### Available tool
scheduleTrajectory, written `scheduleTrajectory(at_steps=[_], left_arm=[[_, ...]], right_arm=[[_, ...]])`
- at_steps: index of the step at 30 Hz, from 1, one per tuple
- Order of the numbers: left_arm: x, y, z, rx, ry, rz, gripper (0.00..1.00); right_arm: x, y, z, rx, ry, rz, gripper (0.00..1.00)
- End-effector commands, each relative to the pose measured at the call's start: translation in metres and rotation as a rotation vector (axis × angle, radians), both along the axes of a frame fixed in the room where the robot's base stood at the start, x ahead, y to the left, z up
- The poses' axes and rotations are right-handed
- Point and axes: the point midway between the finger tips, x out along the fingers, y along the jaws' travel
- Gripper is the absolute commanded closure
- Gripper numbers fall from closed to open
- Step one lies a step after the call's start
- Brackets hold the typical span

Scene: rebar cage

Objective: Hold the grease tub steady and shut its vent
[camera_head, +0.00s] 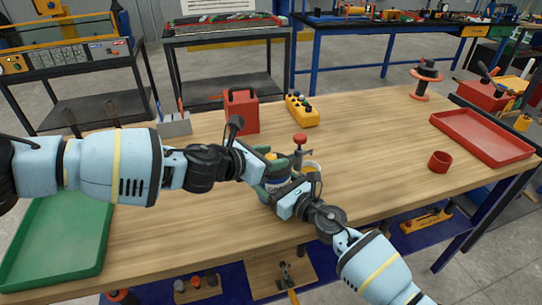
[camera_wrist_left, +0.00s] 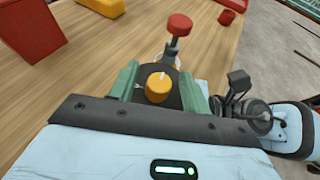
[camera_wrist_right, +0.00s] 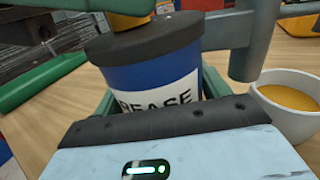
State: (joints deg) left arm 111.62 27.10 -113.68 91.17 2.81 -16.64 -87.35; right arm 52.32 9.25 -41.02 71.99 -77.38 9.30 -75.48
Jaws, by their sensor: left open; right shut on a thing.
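The grease tub is a blue can with a white label and dark lid (camera_wrist_right: 155,75), upright in the right wrist view. My right gripper (camera_wrist_right: 158,105) is shut on its side, a green finger at each edge. An orange knob with a white mark (camera_wrist_left: 158,88), seemingly the vent, sits on the lid. My left gripper (camera_wrist_left: 160,80) is open above the lid, its green fingers on either side of the knob with gaps. In the head view the tub (camera_head: 275,183) is largely hidden by my grippers.
Close by the tub stand a red-topped metal post (camera_head: 300,141) and a white cup with orange contents (camera_wrist_right: 292,100). A red can (camera_head: 241,112) and yellow button box (camera_head: 302,110) stand behind. The bench right of the cup is clear up to a red cup (camera_head: 439,162).

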Motion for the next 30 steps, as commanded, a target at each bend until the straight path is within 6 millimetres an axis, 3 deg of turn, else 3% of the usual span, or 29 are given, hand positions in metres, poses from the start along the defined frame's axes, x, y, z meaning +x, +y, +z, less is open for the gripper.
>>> scheduleTrajectory(at_steps=[11, 21, 30], left_arm=[[0.0024, -0.0027, -0.0018, 0.000, 0.000, 0.000, 0.54], [0.0024, -0.0024, -0.0016, 0.000, 0.000, 0.000, 0.97], [0.0020, -0.0037, -0.0015, 0.000, 0.000, 0.037, 0.97]], right_arm=[[0.0000, -0.0003, -0.0006, -0.001, 0.001, -0.001, 0.72], [0.0000, -0.0003, -0.0006, -0.001, 0.001, -0.001, 0.72], [0.0000, -0.0003, -0.0006, -0.001, 0.001, -0.001, 0.72]])
